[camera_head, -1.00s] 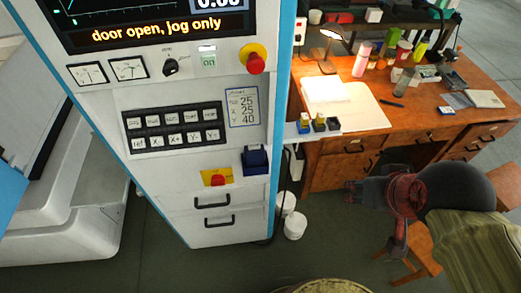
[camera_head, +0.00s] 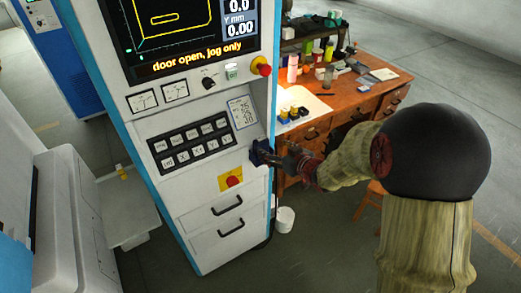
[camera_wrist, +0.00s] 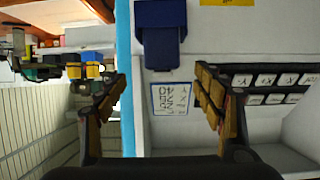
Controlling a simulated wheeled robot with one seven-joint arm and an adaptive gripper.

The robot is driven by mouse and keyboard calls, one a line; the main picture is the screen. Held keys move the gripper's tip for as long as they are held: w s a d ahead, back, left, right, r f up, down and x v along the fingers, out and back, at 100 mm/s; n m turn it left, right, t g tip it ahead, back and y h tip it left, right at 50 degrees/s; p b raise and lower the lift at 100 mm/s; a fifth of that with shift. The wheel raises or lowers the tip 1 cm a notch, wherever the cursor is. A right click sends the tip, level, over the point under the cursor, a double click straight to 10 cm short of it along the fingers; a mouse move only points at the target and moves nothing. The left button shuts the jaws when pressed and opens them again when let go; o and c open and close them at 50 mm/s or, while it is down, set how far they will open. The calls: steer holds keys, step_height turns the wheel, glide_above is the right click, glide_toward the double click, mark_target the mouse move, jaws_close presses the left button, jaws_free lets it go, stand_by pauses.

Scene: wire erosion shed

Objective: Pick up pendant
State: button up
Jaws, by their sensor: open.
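A dark blue boxy item (camera_head: 258,152), which looks like the pendant or its holder, hangs on the front of the white machine cabinet near its right edge. I cannot tell if it is one piece or two. In the wrist view, which is upside down, the blue item (camera_wrist: 162,32) is at the top centre, with a narrower lower part. My gripper (camera_head: 272,154) is beside it at the cabinet's right edge and partly overlaps it in the head view. In the wrist view my gripper (camera_wrist: 160,84) is open and empty, its fingers spread to either side below the blue item.
A keypad (camera_head: 191,144), a red stop button on a yellow plate (camera_head: 231,181) and drawer handles (camera_head: 227,206) are on the cabinet front. A wooden desk (camera_head: 350,100) with bottles and small blocks stands behind.

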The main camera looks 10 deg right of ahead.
mark_target(264, 144)
steer(key=x, duration=0.2)
steer(key=shift+w+a+f, duration=0.1)
steer(key=shift+a+f, duration=0.15)
steer(key=shift+b+x, duration=0.7)
steer(key=shift+x, duration=2.05)
steer(key=shift+d, duration=0.1)
steer(key=shift+c, duration=1.3)
steer(key=c, duration=1.1)
steer(key=shift+r, duration=0.15)
steer(key=shift+c, duration=0.5)
